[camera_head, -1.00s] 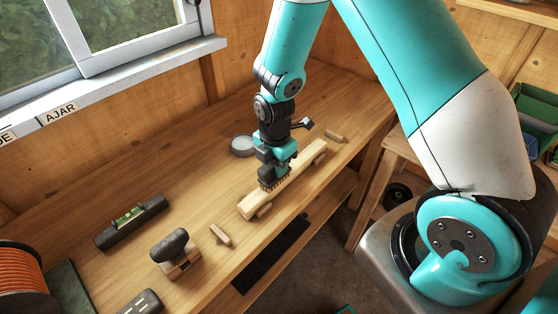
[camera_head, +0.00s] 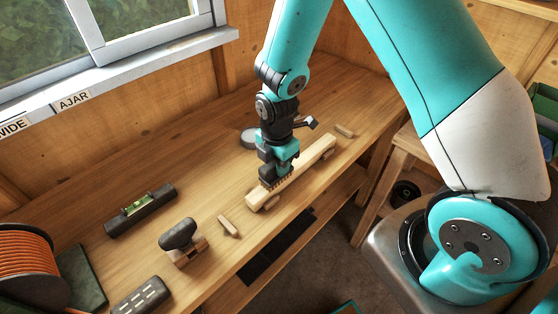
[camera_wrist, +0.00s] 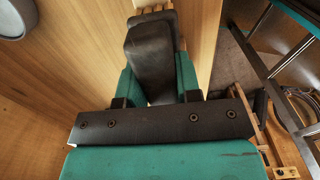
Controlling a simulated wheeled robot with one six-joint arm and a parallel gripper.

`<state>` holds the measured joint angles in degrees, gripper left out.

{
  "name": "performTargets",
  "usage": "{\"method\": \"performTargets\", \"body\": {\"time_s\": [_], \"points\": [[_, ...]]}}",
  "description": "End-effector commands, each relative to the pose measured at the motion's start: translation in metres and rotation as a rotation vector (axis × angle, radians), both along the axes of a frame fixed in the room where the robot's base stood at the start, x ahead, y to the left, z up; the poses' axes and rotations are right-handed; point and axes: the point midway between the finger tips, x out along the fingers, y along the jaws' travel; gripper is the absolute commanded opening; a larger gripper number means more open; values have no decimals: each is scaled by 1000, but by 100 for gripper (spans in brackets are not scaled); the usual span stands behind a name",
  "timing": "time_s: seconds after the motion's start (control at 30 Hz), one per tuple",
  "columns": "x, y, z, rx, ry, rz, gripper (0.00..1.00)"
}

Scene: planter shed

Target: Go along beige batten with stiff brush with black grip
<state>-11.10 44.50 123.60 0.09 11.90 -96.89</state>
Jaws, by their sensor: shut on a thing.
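The beige batten (camera_head: 312,156) lies on the wooden bench, running from front left to back right, with small wooden blocks beside it. My gripper (camera_head: 276,171) is shut on the black grip of the stiff brush (camera_head: 268,180), over the batten's front-left part. The brush's bristles point down at the batten's top; I cannot tell whether they touch it. In the wrist view the black grip (camera_wrist: 152,55) sits between my teal fingers. The batten's end (camera_wrist: 152,5) shows at the top edge of that view, mostly hidden by the grip.
On the bench are a spirit level (camera_head: 140,209), a tool with a black knob (camera_head: 180,240), a dark slotted block (camera_head: 142,296), an orange cord spool (camera_head: 25,262) and a round grey lid (camera_head: 249,138). A loose wooden piece (camera_head: 228,226) lies near the front edge.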

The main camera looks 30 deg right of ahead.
Motion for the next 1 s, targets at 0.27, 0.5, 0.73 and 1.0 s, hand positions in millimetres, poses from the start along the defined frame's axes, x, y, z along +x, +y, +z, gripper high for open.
{"method": "performTargets", "body": {"time_s": [0.27, 0.5, 0.73, 1.0], "points": [[-2, 4, -1, 1, 1, 3, 0], [-6, 18, 0, 1, 1, 3, 0], [-7, 21, 0, 1, 1, 0, 0], [-8, 25, -1, 1, 1, 2, 0]]}}
